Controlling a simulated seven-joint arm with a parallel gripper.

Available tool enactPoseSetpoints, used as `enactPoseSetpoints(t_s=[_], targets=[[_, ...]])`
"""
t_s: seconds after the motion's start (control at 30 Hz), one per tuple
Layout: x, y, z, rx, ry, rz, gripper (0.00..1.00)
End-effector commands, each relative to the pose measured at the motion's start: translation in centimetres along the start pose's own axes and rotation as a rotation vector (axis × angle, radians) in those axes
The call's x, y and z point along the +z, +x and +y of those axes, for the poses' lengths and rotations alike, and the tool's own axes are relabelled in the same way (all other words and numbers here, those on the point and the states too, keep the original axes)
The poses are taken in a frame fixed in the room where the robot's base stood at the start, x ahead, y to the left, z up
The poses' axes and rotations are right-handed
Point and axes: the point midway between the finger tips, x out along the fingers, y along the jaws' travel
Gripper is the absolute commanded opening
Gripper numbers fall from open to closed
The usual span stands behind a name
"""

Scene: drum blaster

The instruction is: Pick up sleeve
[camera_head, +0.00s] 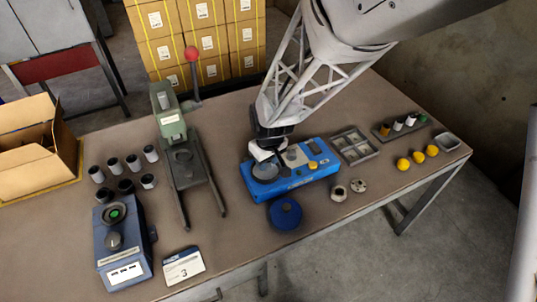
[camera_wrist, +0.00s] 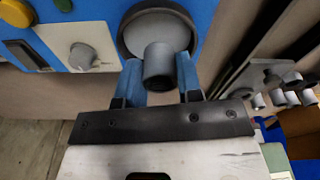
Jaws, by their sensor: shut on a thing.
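The sleeve (camera_wrist: 158,72) is a short grey cylinder with a smooth wall. It sits between the two blue fingers of my gripper (camera_wrist: 159,66), which are shut on it. Behind the sleeve in the wrist view is a round grey dish (camera_wrist: 128,38) on a blue machine (camera_wrist: 85,20). I cannot tell whether the sleeve touches the dish. In the head view my gripper (camera_head: 266,156) is at the dish (camera_head: 265,172) on the left of the blue machine (camera_head: 305,178); the sleeve is not clear there.
Several grey cylinders (camera_head: 133,163) stand at the left, behind a blue-grey device (camera_head: 121,243). A green press (camera_head: 171,125) with a red-knobbed lever stands left of my gripper. A blue round part (camera_head: 286,214) lies in front. A divided tray (camera_head: 354,146) and yellow balls (camera_head: 418,157) are right.

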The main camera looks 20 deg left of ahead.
Motion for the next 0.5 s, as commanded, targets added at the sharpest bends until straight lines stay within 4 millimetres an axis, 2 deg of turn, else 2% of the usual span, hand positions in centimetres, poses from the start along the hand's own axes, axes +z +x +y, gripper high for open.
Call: enactPoseSetpoints(t_s=[0.5], targets=[[7.9, -1.8, -2.6, 0.0, 0.0, 0.002, 0.07]])
